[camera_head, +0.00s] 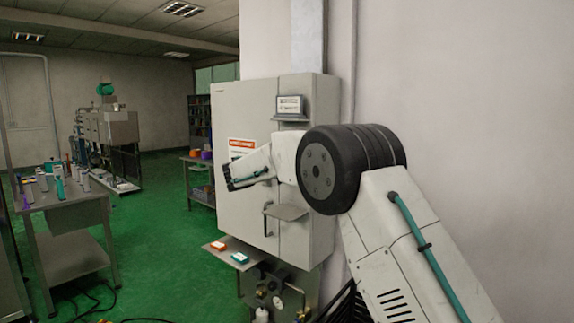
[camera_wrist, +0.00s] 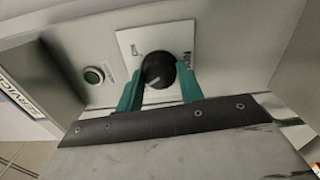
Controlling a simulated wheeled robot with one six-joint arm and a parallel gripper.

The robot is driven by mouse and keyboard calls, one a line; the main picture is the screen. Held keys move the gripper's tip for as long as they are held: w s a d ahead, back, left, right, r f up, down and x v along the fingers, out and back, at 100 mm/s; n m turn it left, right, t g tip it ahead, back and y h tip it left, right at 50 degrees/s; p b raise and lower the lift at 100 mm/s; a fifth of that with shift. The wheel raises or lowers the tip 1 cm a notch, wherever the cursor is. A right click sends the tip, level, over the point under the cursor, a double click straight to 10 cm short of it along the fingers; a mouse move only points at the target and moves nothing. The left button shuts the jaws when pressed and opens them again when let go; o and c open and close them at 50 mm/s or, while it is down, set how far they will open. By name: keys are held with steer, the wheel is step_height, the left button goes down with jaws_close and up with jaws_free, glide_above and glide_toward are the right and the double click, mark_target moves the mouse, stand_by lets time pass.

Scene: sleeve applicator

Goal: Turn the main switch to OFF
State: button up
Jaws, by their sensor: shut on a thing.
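The main switch (camera_wrist: 158,70) is a round black knob with a pale pointer mark, on a white square plate in the wrist view. My gripper (camera_wrist: 160,82) has its two teal fingers on either side of the knob, shut on it. The switch and my fingertips are hidden there behind my arm.
A small shelf (camera_head: 285,212) and a vertical handle (camera_head: 267,219) stick out from the cabinet front. A steel table (camera_head: 65,198) stands at the left, with open green floor between.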

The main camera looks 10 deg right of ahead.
steer(key=shift+a+n, duration=0.1)
steer(key=shift+n, duration=1.5)
steer(key=o, duration=1)
steer(key=v, duration=0.7)
steer(key=shift+s+a, duration=0.2)
steer(key=shift+a, duration=0.1)
